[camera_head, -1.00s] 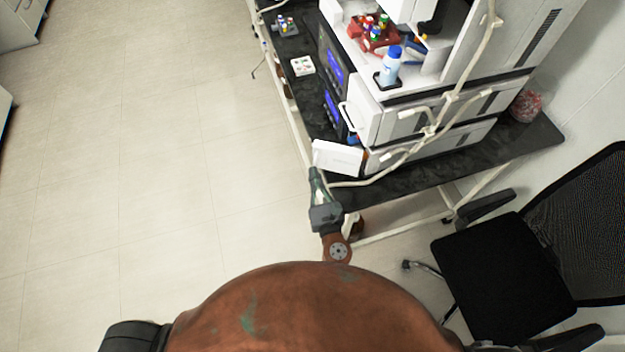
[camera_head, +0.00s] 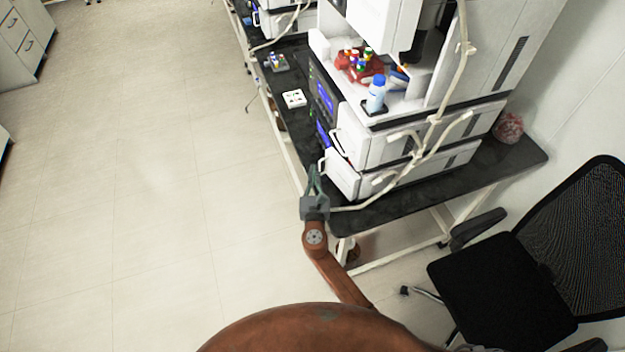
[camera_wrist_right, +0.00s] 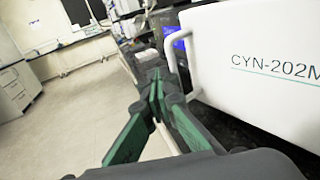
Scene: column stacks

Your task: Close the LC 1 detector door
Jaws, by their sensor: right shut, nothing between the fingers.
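The LC stack of white modules stands on the black bench. Its lowest module has a white door (camera_head: 341,176) with a handle (camera_head: 322,163) on its left edge. The door lies about in line with the module body; I cannot tell whether it is fully shut. My right gripper (camera_head: 313,173) is shut and empty, close beside the door handle. Its green fingers (camera_wrist_right: 155,84) meet just left of the panel; contact is unclear. My left gripper is out of view.
The module above has a similar handle (camera_head: 339,142). Pale tubing (camera_head: 385,190) runs down the stack and along the bench front. A blue-capped bottle (camera_head: 376,97) stands on top. A black chair (camera_head: 490,280) is at the right. The floor (camera_head: 150,220) at left is clear.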

